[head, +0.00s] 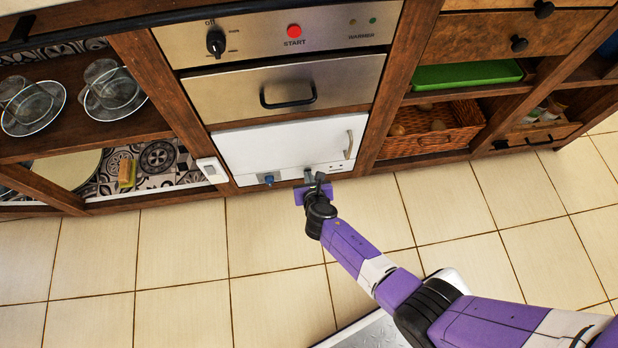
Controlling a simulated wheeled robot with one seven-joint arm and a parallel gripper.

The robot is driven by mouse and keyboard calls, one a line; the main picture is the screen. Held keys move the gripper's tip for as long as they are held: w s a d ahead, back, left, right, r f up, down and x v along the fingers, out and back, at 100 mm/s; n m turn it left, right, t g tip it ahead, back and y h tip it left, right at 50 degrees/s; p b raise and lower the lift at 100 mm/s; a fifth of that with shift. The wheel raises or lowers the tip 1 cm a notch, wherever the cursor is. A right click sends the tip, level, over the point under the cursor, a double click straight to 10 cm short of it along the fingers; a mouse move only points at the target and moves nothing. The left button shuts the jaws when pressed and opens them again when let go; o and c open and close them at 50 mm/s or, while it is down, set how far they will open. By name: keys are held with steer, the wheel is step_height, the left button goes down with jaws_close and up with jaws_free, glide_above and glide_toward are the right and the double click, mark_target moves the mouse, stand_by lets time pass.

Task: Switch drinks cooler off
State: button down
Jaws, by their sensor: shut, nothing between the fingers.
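The drinks cooler appears to be the white low unit (280,143), with a closed white door and a metal handle (349,145) at its right. A pale strip below the door carries a blue knob (269,180) at the left and small dark markings at the right. My gripper (314,178) is shut and empty, at this strip, to the right of the blue knob. I cannot tell whether it touches the strip. It hides part of the strip. A small white switch-like box (212,170) sits on the wooden post left of the unit.
Above is a steel panel with a black knob (216,42) and red START button (294,30), over a steel drawer (285,88). Glass cups and saucers (113,92) stand on the left shelf. A wicker basket (433,130) sits right.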

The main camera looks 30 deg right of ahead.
steer(key=shift+w+r, duration=0.15)
steer(key=shift+w, duration=0.15)
steer(key=shift+r, duration=0.2)
steer(key=shift+r+p, duration=0.65)
steer(key=shift+p, duration=0.25)
steer(key=shift+s, duration=0.1)
